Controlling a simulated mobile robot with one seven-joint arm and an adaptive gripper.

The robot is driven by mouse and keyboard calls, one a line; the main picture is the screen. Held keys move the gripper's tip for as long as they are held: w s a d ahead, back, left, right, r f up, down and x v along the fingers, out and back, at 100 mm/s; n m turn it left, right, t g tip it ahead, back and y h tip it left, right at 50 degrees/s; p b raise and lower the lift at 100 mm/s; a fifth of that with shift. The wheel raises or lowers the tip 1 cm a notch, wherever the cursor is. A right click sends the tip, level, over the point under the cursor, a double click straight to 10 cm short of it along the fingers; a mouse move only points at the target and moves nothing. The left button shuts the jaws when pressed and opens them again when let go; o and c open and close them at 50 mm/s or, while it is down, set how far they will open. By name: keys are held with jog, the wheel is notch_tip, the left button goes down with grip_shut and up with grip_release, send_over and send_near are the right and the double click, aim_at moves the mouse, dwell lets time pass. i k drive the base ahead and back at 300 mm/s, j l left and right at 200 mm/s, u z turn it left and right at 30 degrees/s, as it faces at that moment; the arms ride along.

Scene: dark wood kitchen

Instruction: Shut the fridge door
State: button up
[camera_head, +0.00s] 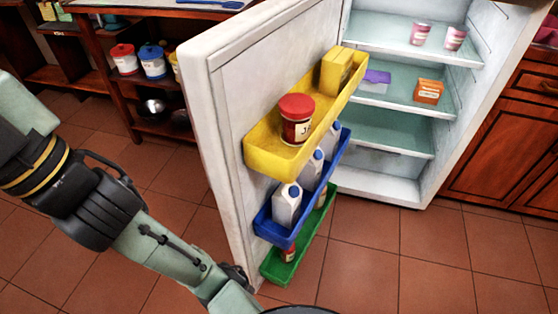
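The fridge door (222,130) stands wide open, swung out toward me from the left side of the fridge (385,188). Its inner face is turned to the right and carries a yellow bin (270,163), a blue bin (268,232) and a green bin (275,270). My arm runs from the bottom middle to the left edge, left of the door. My gripper is outside the picture, so its opening and any contact are hidden.
Jars and cartons stand in the door bins. Cups and small boxes sit on the fridge shelves. A wooden shelf unit (118,88) with canisters stands behind the door at left. Wooden cabinets (510,145) stand at right. The tiled floor (390,255) before the fridge is clear.

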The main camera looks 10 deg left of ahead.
aim_at(234, 76)
jog(key=j+z, duration=0.45)
jog(key=j, duration=0.7)
jog(key=i+j+z, duration=0.1)
jog(key=j+z, duration=0.4)
jog(key=j, duration=0.65)
jog(key=i+j+z, duration=0.1)
jog(key=j, duration=0.25)
jog(key=i+j+z, duration=0.15)
jog(key=i+j, duration=0.15)
jog(key=k+j+z, duration=0.15)
jog(key=k, duration=0.9)
